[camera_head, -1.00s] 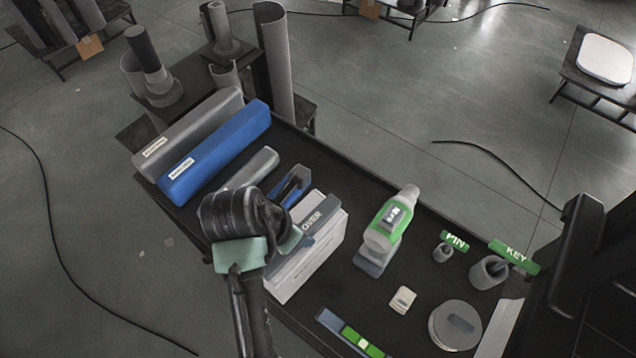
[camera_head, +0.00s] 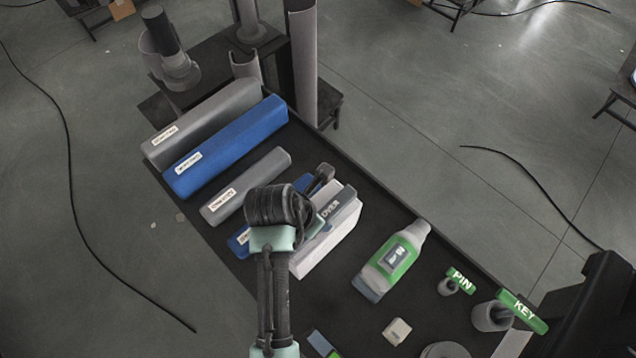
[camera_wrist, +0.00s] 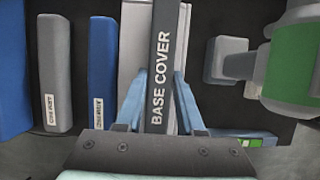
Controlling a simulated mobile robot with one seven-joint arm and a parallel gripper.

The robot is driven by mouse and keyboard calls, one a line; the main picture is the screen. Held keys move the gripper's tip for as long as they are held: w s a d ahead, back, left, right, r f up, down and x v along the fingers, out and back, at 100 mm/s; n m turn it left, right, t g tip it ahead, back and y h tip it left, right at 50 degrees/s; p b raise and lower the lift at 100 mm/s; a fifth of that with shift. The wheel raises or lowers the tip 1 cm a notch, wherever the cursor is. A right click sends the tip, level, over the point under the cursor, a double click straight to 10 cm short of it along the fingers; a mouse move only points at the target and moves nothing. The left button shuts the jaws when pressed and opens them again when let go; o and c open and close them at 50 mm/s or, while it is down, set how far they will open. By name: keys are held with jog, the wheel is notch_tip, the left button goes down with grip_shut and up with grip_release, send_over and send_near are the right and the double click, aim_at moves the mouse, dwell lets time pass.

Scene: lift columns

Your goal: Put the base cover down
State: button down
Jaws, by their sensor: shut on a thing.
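The base cover (camera_wrist: 162,75) is a dark grey bar with white "BASE COVER" lettering. In the wrist view it stands between the two blue fingers of my gripper (camera_wrist: 158,100), which are shut on it. In the head view the cover (camera_head: 343,212) shows partly beside my wrist, over a white box (camera_head: 328,248). My arm hides much of it and the gripper (camera_head: 318,222). The white box also shows behind the cover in the wrist view (camera_wrist: 131,55). I cannot tell whether the cover touches the box.
On the black table (camera_head: 330,320), grey (camera_head: 205,125), blue (camera_head: 225,147) and smaller grey (camera_head: 245,187) bars lie left. A small beige block (camera_head: 397,331) lies near the front.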

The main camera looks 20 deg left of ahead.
jog(key=shift+f, duration=1.2)
jog(key=c, duration=0.5)
grip_release()
jog(key=shift+f, duration=0.1)
jog(key=v, duration=1.2)
jog(key=shift+w, duration=0.1)
